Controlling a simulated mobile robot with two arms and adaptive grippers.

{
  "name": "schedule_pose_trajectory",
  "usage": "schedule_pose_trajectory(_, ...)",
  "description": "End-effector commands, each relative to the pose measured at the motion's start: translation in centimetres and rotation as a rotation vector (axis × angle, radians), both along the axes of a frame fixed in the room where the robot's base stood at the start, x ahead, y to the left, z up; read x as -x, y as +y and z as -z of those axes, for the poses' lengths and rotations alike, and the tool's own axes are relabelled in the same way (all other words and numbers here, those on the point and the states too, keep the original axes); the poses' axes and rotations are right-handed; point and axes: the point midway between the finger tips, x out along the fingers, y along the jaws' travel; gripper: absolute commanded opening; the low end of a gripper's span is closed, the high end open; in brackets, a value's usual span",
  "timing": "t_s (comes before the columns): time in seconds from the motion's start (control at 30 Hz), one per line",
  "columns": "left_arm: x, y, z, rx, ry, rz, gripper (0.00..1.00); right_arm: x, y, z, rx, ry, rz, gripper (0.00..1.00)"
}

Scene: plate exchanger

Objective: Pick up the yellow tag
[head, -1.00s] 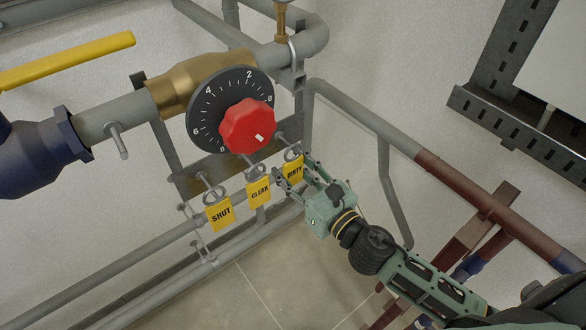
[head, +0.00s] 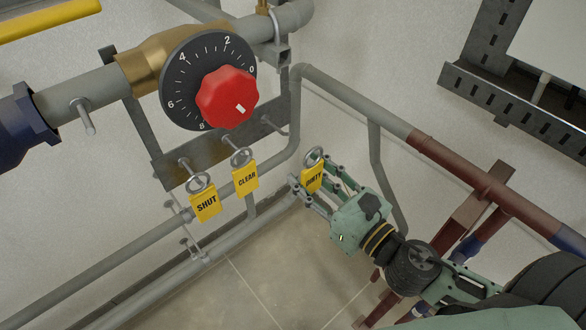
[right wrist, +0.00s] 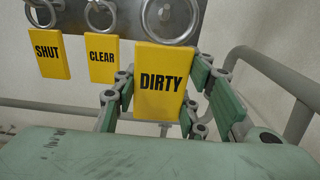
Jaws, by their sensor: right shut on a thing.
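Three yellow tags with metal rings show. The DIRTY tag (head: 313,178) is between the fingers of my right gripper (head: 309,182), which is shut on it. It is off to the right of the peg plate, with its ring above it. In the right wrist view the DIRTY tag (right wrist: 162,85) faces the camera, upright between the finger links. The CLEAR tag (head: 246,180) and the SHUT tag (head: 205,205) hang by their rings from pegs on the plate. My left gripper is not in view.
The grey peg plate (head: 190,162) has a bare peg (head: 273,128) at its right end. Above is a black dial with a red knob (head: 227,97). Grey pipes (head: 350,97) run behind and right of my gripper. Open floor (head: 270,265) lies below.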

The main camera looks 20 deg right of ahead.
Motion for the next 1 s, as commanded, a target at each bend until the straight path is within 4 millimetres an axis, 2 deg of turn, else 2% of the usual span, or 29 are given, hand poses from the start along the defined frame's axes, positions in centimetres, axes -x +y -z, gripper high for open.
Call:
schedule_pose_trajectory(0.03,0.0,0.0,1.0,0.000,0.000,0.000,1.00,1.0,-0.3,0.6,0.000,0.005,-0.001,0.14)
schedule_pose_trajectory(0.23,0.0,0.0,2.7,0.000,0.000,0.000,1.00,3.9,-1.3,0.5,0.000,0.004,-0.001,0.14)
schedule_pose_trajectory(0.3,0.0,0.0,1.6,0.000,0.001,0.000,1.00,4.4,-1.6,-0.4,-0.012,-0.003,0.006,0.14)
schedule_pose_trajectory(0.43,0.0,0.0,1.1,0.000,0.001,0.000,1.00,6.0,-2.3,-0.1,-0.004,0.005,0.009,0.14)
schedule_pose_trajectory(1.0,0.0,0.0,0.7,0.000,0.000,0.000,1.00,8.2,-3.0,-0.1,-0.002,-0.002,0.001,0.14)
